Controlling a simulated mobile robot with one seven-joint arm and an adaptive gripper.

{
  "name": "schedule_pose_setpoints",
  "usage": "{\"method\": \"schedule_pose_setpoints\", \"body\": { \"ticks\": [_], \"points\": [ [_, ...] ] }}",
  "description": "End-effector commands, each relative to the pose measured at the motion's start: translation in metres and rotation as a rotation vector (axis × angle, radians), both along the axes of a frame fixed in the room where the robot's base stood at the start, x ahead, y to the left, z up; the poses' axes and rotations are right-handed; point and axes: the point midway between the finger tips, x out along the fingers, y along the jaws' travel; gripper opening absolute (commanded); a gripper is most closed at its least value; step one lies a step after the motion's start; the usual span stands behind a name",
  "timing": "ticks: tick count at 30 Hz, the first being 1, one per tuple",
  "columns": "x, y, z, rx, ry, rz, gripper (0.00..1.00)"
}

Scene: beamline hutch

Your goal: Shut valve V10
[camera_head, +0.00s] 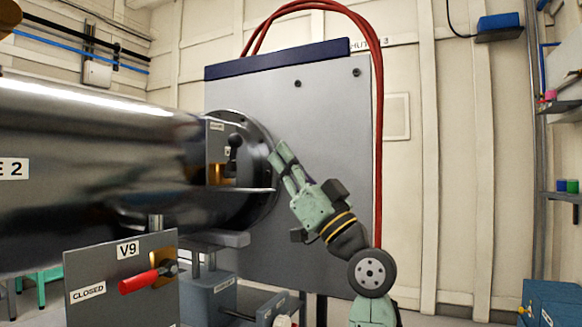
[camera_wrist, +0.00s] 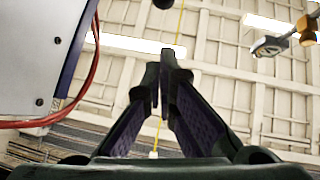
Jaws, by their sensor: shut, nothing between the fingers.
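No label that reads V10 is legible in either view. A grey valve box marked V9 (camera_head: 82,272) stands at the lower left in the head view. Its red handle (camera_head: 138,281) points left, toward a CLOSED label. A small panel with a black lever (camera_head: 234,145) sits by the end of the steel tube; its label is too small to read. My gripper (camera_head: 279,152) is shut and empty, pointing up and left, just right of the tube's flange. In the wrist view its fingertips (camera_wrist: 165,55) are together against the ceiling.
The big steel tube (camera_head: 90,165) fills the left. A grey cabinet (camera_head: 320,120) stands behind my gripper, with red cables (camera_head: 379,150) down its right side. Shelves (camera_head: 562,195) line the far right. The space between cabinet and shelves looks open.

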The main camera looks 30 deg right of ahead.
Motion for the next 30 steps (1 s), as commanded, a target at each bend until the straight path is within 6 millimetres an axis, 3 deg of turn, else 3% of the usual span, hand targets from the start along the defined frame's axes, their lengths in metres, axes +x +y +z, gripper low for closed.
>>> {"method": "schedule_pose_setpoints", "body": {
  "ticks": [1, 6, 13, 30],
  "points": [
    [0.007, 0.004, 0.012, -0.001, -0.001, 0.001, 0.00],
    [0.029, 0.015, 0.036, -0.002, 0.000, 0.000, 0.00],
    [0.057, 0.029, 0.033, 0.001, 0.002, 0.001, 0.00],
    [0.065, 0.034, 0.039, -0.018, 0.020, 0.000, 0.00]
  ]
}}
